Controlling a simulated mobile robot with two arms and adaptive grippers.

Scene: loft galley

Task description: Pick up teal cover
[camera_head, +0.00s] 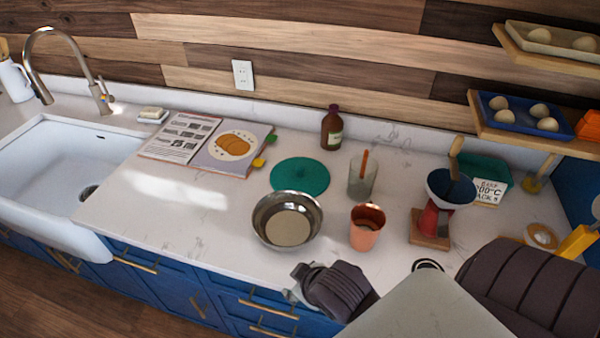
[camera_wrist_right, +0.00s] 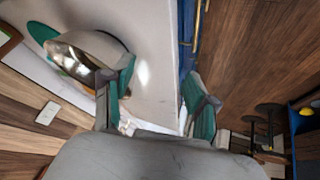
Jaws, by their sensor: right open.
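The teal cover (camera_head: 300,175) is a flat round disc lying on the white counter, behind the steel bowl (camera_head: 268,212). In the right wrist view the teal cover (camera_wrist_right: 42,33) shows partly at the upper left, and the shiny bowl (camera_wrist_right: 85,52) hides part of it. My right gripper (camera_head: 298,285) is at the counter's front edge, in front of the bowl and away from the cover. In the wrist view its two fingers (camera_wrist_right: 160,98) are spread with nothing held between them. My left gripper is not in view.
A copper cup (camera_head: 367,228), a glass (camera_head: 361,180) and a brown bottle (camera_head: 332,130) stand right of the cover. An open cookbook (camera_head: 207,142) lies to its left. A red and navy scale (camera_head: 432,220) and a teal box (camera_head: 490,170) are farther right. The left counter front is clear.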

